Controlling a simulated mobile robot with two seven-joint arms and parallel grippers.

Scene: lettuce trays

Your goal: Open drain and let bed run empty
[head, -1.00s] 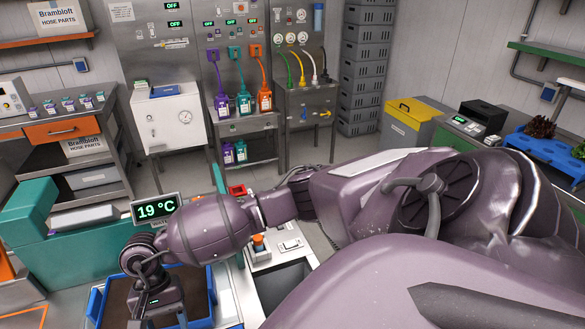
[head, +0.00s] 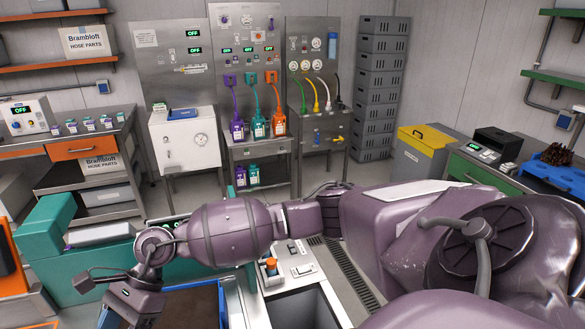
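The arm in view comes in from the right and crosses to the left, so I take it as my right arm. The body of my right gripper (head: 133,303) hangs at the lower left, above or beside a blue-edged tray (head: 222,305) with a brown inside. Its fingertips are not clearly seen. My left gripper is out of view. An orange-topped knob (head: 270,266) stands on a white bench top, right of the tray. A dark rectangular basin (head: 300,308) is in front of it. I cannot make out a marked bed drain.
A slotted floor grate (head: 347,272) runs right of the bench. A teal cabinet (head: 100,265) stands at the left. Steel panels with bottles and hoses (head: 250,60) line the back wall. Stacked grey crates (head: 381,90) and a yellow-lidded bin (head: 425,140) stand farther right.

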